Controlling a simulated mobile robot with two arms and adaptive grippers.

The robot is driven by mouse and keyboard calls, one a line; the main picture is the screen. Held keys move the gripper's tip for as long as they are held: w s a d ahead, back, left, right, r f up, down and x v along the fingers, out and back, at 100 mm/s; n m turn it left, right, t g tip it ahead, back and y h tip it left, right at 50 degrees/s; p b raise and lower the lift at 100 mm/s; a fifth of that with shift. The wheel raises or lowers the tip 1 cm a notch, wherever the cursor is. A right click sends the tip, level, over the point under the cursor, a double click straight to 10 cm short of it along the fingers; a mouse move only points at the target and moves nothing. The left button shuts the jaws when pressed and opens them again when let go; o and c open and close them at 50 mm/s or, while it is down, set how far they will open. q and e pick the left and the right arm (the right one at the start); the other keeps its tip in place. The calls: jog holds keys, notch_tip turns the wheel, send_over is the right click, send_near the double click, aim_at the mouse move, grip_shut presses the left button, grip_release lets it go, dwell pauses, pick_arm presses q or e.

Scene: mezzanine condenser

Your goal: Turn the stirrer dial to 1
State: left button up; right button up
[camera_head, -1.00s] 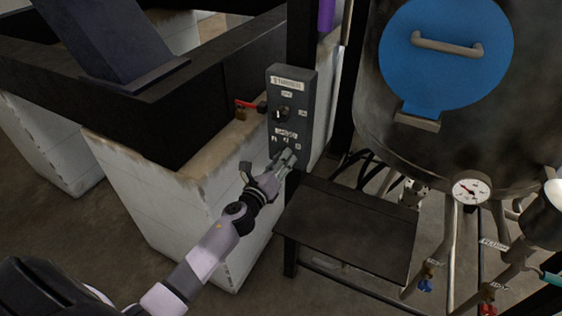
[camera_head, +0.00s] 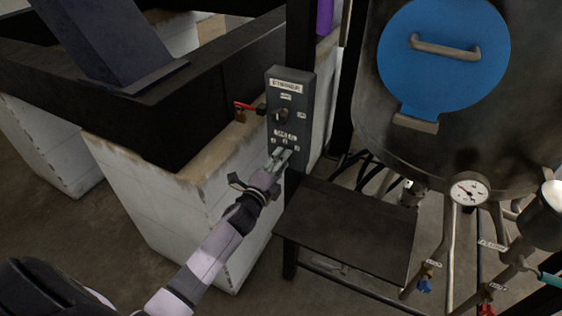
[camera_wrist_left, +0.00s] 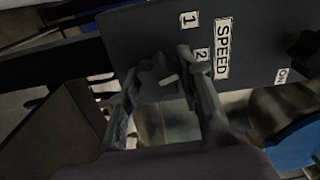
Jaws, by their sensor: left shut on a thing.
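The dark grey stirrer panel (camera_head: 307,92) is fixed to a post in the middle of the head view. It has a label at its top, an upper knob (camera_head: 281,115) and a lower row of small number labels. My left gripper (camera_head: 280,156) is at the lower part of this panel. In the left wrist view the panel (camera_wrist_left: 140,30) carries a SPEED label (camera_wrist_left: 222,50) and labels 1 (camera_wrist_left: 188,19) and 2. The dark speed dial (camera_wrist_left: 155,80) with a white mark sits between the fingers of my left gripper (camera_wrist_left: 158,72), which is shut on it. Which number the mark meets is unclear. My right gripper is out of view.
A dark metal vessel with a blue round door (camera_head: 440,50) stands at right, with a gauge (camera_head: 469,190) and valves below. A black platform (camera_head: 345,228) lies below the panel. A white block wall (camera_head: 180,200) and a red-handled padlock (camera_head: 241,112) are at left.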

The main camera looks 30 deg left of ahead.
pick_arm(q)
jog(key=n+p, duration=0.1)
jog(key=n, duration=0.5)
jog(key=shift+r, duration=0.1)
jog(key=shift+n, duration=0.3)
dwell(0.3)
jog(key=o, duration=1.2)
jog(key=shift+s, duration=0.1)
jog(key=s, duration=1.2)
